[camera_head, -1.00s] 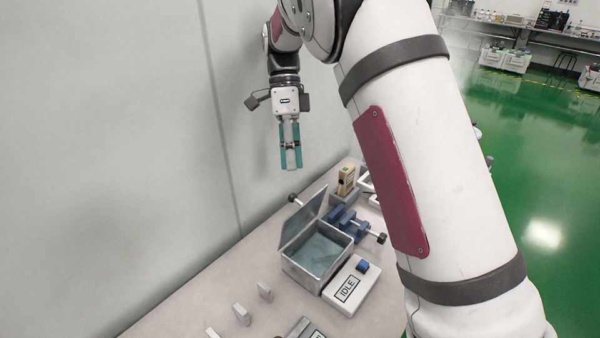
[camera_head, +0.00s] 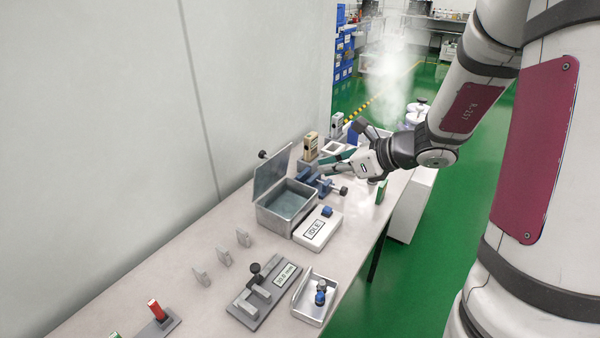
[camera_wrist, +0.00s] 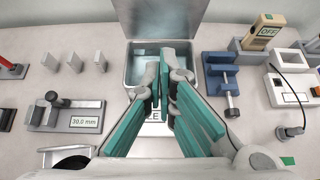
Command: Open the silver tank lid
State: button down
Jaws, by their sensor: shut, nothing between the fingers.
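The silver tank (camera_head: 262,215) stands on the table in the middle of the head view. Its lid (camera_head: 272,171) is raised on the back-left side, tilted up, with a dark knob (camera_head: 262,154) beside it. The tank's inside is open to view. In the wrist view the tank (camera_wrist: 132,78) lies beyond my fingers, with the raised lid (camera_wrist: 155,18) at the top. My gripper (camera_head: 325,163) is shut and empty, above the table to the right of the tank in the head view, apart from the lid. In the wrist view its teal fingers (camera_wrist: 164,85) partly hide the tank's front.
A white IDLE box (camera_head: 318,229) sits right beside the tank. A blue clamp (camera_head: 318,182) stands behind it, near my gripper. A beige tester (camera_head: 310,146) is farther back. A gauge fixture (camera_head: 264,297) and a metal tray (camera_head: 306,310) lie in front. A wall runs along the left.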

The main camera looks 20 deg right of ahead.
aim_at(275, 157)
jog(key=shift+w+a+r+b+x, duration=0.15)
jog(key=shift+w+r+b+x, duration=0.2)
jog(key=shift+x, duration=1.75)
jog(key=shift+w+a+r+b+x, duration=0.15)
jog(key=shift+r+x, duration=0.35)
jog(key=shift+x, duration=1.6)
jog(key=shift+w+a+r+b+x, duration=0.2)
jog(key=shift+r+x, duration=0.2)
jog(key=shift+x, duration=1.7)
jog(key=p, duration=0.1)
jog(key=r+p, duration=0.1)
jog(key=shift+w+a+g+h+p, duration=0.2)
jog(key=shift+a+g+h+p, duration=0.1)
jog(key=shift+p, duration=0.1)
jog(key=p, duration=0.1)
jog(key=w+g+p, duration=0.1)
jog(key=p, duration=0.1)
jog(key=shift+a+r+h+p, duration=0.2)
jog(key=shift+a+h+p, duration=0.1)
jog(key=shift+w+a, duration=0.3)
jog(key=shift+w, duration=0.35)
